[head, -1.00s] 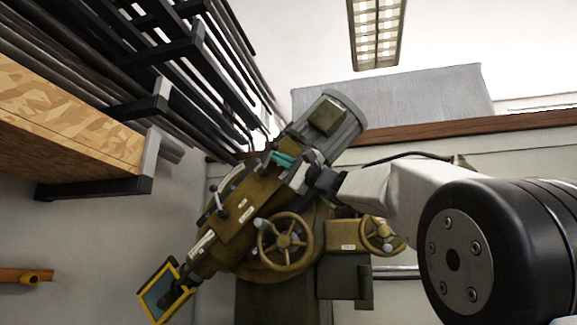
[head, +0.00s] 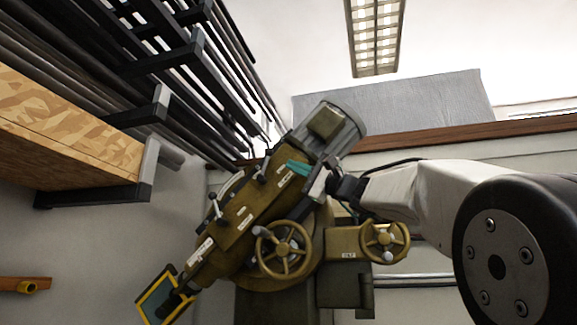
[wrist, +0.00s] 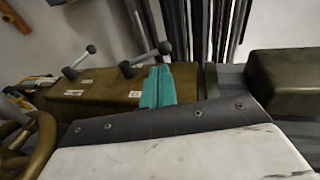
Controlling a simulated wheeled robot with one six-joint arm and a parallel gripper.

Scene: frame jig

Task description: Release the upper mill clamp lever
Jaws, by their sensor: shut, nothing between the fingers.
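My gripper (head: 298,167) has teal fingers, shut and empty, just right of the lever. In the wrist view my gripper (wrist: 157,87) lies beside the lever's ball end; I cannot tell whether they touch. A second, lower lever (head: 214,207) sits further down the head and shows left in the wrist view (wrist: 79,61).
A grey motor (head: 342,125) tops the mill head. Handwheels (head: 283,250) sit below my gripper. A rack of dark bars (head: 185,60) and a wooden board (head: 70,130) are at upper left. A yellow-framed screen (head: 160,298) is at lower left.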

